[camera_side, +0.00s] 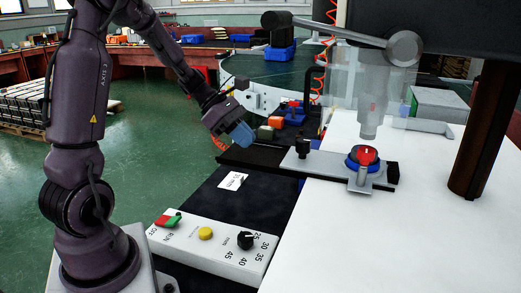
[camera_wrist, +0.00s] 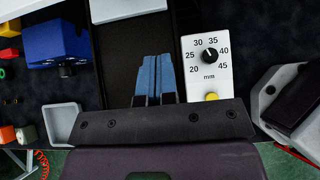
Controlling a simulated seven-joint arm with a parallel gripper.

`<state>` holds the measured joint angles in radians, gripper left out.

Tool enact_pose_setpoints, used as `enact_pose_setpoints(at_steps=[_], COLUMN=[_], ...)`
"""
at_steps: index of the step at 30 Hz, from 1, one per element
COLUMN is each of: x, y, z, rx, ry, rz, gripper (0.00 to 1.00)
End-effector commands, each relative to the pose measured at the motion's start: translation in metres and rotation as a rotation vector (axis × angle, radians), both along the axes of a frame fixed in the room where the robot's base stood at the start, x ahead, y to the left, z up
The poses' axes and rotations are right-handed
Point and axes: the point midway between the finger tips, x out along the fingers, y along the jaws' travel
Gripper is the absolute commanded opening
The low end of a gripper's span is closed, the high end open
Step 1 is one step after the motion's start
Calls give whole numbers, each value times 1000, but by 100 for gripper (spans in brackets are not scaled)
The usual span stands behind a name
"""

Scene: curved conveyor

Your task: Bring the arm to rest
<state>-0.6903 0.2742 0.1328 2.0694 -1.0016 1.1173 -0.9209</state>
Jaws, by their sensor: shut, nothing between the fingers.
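My gripper (camera_side: 240,138) has blue fingers and hangs in the air to the left of the dark bar of the work station, tilted down to the right. In the wrist view my gripper (camera_wrist: 156,62) shows its blue fingers side by side, shut and empty. A white control box (camera_side: 215,245) stands near my base, with a red and green switch, a yellow button and a black knob (camera_side: 245,240) on a mm scale. The control box also shows in the wrist view (camera_wrist: 193,76), right of the fingers. The fingers touch nothing that I can see.
A fixture plate (camera_side: 325,163) holds a blue and red round part (camera_side: 363,155) under a clear guard (camera_side: 345,85). A white table (camera_side: 430,215) fills the right. Small coloured parts and a blue block (camera_wrist: 52,40) lie left in the wrist view. The green floor (camera_side: 140,150) is open.

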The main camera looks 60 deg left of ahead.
Motion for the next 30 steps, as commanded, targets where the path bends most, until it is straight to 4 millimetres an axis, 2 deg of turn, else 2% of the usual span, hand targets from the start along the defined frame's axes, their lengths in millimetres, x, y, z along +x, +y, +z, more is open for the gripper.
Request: enact_pose_setpoints(at_steps=[3, 9, 16, 20, 23, 30], x=[-13, -27, -31, -34, -48, -77], y=[14, 27, 30, 33, 28, -29], z=[18, 35, 40, 34, 20, 26], rx=[3, 2, 7, 84, 203, 632], ry=[-3, 0, -6, -31, -33, -141], rz=[2, 1, -8, -77, -217, -850], gripper=[0, 0, 0, 0, 0, 0])
